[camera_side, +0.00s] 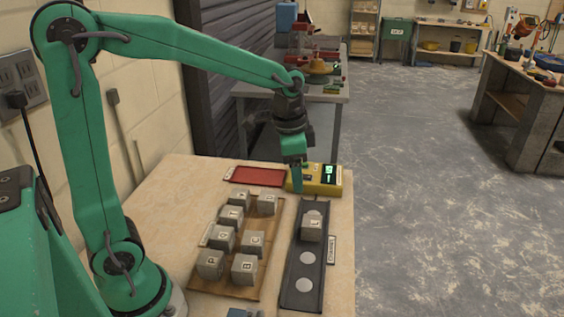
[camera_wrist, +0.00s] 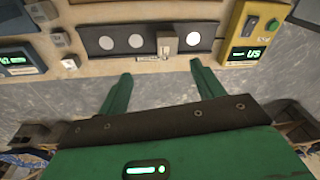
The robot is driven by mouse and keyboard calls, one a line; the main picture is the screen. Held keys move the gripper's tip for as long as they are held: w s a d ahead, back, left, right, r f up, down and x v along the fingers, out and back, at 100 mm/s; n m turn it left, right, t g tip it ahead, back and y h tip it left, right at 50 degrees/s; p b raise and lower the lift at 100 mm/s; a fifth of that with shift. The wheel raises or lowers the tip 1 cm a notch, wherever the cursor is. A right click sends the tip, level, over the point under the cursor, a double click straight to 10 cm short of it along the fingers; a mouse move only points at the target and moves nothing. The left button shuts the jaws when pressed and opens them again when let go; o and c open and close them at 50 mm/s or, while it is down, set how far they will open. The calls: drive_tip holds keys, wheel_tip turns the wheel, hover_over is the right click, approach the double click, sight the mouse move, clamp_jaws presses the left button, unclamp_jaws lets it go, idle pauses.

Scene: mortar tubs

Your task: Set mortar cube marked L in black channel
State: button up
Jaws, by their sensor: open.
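The black channel (camera_side: 292,268) lies along the right side of the table, with round pale spots on its floor. A grey mortar cube (camera_side: 311,229), whose face mark looks like an L, stands upright in it on the second spot from the far end. The cube also shows in the wrist view (camera_wrist: 167,46), between bare spots. My gripper (camera_side: 298,188) is above the channel's far end, clear of the cube. In the wrist view its two fingers (camera_wrist: 161,68) are spread apart with nothing between them.
A wooden tray (camera_side: 222,279) with several lettered cubes stands left of the channel. A yellow device (camera_side: 318,180) with a lit display sits at the channel's far end. A red tray (camera_side: 257,176) lies behind the cubes. A white label (camera_side: 331,249) is beside the channel.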

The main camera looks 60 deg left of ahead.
drive_tip(key=s+r+n+t, duration=0.4)
drive_tip(key=s+n, duration=0.2)
drive_tip(key=s, duration=0.9)
drive_tip(key=shift+s+a, duration=0.3)
drive_tip(key=shift+a, duration=0.05)
drive_tip(key=shift+r, duration=0.1)
drive_tip(key=shift+c, duration=0.5)
